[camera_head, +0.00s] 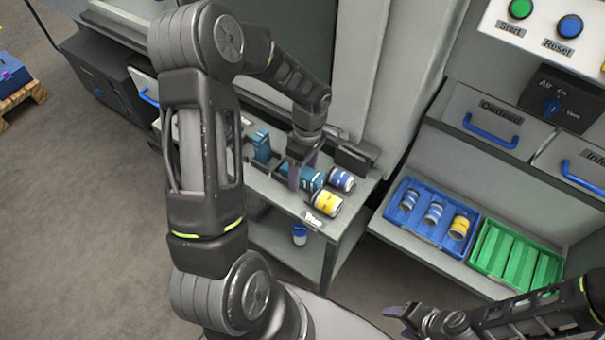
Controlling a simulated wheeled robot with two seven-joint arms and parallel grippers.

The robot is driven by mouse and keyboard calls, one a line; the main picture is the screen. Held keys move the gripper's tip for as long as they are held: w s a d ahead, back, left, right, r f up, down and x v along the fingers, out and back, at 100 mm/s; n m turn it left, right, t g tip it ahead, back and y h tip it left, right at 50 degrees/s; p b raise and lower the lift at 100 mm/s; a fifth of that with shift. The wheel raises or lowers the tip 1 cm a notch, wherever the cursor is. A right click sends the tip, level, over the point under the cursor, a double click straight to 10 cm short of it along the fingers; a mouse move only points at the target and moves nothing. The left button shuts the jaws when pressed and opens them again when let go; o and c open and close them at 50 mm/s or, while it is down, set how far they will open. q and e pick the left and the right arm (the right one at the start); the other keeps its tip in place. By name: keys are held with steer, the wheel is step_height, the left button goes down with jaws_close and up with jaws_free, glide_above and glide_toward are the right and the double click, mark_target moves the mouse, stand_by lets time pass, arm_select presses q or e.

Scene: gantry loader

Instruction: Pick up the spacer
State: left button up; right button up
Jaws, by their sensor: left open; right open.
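My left gripper (302,172) is open and points down over the small grey table (338,222). Its fingers are at a teal block (314,181), partly hidden by them; I cannot tell whether they touch it. Beside that block lie a blue-and-white cylinder (341,180) and a yellow-and-white cylinder (327,204). Another teal block (262,147) stands further left on the table, partly behind my arm. No label I can read tells which piece is the spacer. My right gripper (402,316) is open and empty at the lower right, away from the table.
A blue tray (400,219) with several cylinders and an empty green tray (515,262) sit on the shelf at right. Drawers with blue handles (490,132) are above. A blue-and-white can (300,234) is on the table's lower shelf.

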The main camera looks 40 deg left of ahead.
stand_by(0.3)
arm_select(q)
jaws_close()
stand_by(0.6)
